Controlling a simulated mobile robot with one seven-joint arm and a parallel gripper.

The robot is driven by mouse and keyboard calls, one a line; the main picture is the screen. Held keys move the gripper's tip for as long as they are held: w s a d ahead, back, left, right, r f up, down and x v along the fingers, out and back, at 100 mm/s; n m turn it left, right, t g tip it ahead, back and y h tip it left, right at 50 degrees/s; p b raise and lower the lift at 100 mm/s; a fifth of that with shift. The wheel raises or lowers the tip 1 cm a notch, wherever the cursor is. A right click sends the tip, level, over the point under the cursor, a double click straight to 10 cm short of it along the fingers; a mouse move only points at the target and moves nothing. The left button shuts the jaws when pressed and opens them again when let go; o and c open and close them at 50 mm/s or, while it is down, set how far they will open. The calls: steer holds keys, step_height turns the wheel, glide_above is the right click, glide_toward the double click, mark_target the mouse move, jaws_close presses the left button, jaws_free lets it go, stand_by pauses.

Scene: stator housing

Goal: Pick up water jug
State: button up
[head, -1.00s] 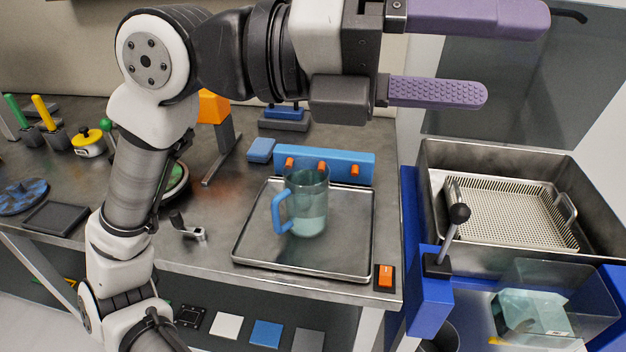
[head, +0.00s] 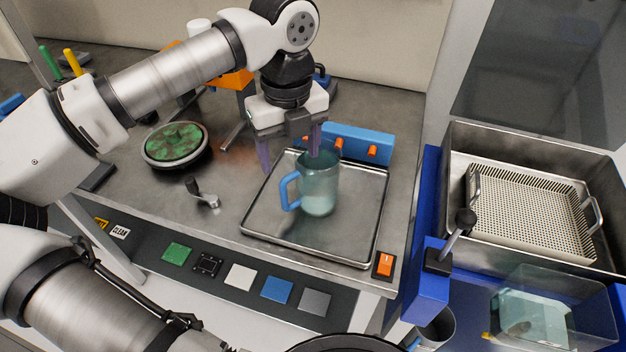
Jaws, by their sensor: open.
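The water jug (head: 319,186) is clear teal with a blue handle (head: 289,191) on its left side. It stands upright on a metal tray (head: 262,226) and holds some liquid. My gripper (head: 290,150) points down at the jug's back left, with its purple fingers apart and nothing seen between them. One finger is at the jug's rear rim in the picture; the other is to the left, behind the handle. I cannot tell whether either touches the jug.
A blue bar with orange knobs (head: 357,144) stands behind the tray. A small metal lever (head: 203,198) and a round green-topped dish (head: 176,146) are to the left. An orange switch (head: 384,264) is at the front right corner. A blue post and metal sink (head: 462,155) are further right.

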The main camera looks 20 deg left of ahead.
mark_target(291, 175)
steer(key=shift+w+a+f+p, duration=0.1)
steer(key=shift+f+p, duration=1.3)
steer(key=shift+f, duration=3)
steer(key=shift+c, duration=0.5)
jaws_close()
